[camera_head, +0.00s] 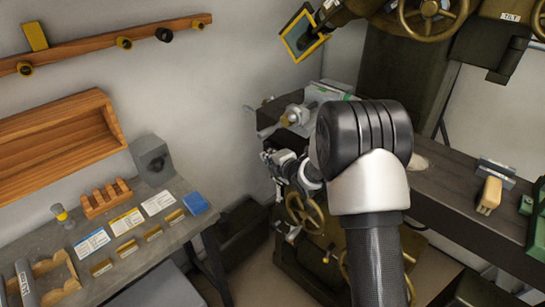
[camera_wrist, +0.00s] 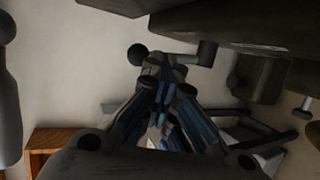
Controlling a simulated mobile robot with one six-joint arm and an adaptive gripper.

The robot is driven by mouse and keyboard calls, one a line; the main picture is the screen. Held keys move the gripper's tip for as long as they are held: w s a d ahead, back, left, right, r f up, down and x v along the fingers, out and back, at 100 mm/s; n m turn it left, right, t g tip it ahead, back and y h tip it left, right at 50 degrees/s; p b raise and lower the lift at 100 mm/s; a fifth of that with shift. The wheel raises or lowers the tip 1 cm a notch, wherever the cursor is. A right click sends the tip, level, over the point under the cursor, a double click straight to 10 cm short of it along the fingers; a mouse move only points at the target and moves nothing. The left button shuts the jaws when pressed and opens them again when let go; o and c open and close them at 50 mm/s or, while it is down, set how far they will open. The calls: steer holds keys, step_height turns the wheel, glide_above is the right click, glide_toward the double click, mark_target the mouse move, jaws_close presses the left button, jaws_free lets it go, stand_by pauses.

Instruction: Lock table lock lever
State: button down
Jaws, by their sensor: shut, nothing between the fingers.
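A dark lever with a round ball knob (camera_wrist: 137,53) at its left end and a short cylindrical hub (camera_wrist: 207,53) at its right shows in the wrist view, under the dark machine table. It appears to be the table lock lever. My gripper (camera_wrist: 165,72) is shut and empty, its fingertips in front of the lever's bar and right of the knob. I cannot tell whether they touch. In the head view my gripper (camera_head: 268,158) is beside the machine's table end, below the vise. The lever is not clearly seen there; my arm and gripper hide that area.
A vise (camera_head: 325,92) sits on the long dark machine table (camera_head: 455,190). A handwheel (camera_head: 305,213) is just below my gripper. A side bench (camera_head: 180,232) with cards and blocks stands at left. Open floor lies between bench and machine.

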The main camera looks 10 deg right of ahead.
steer(key=shift+w+a+n+g+h+p, duration=0.35)
steer(key=shift+w+a+g+h, duration=0.3)
steer(key=shift+g, duration=0.35)
steer(key=shift+w, duration=0.1)
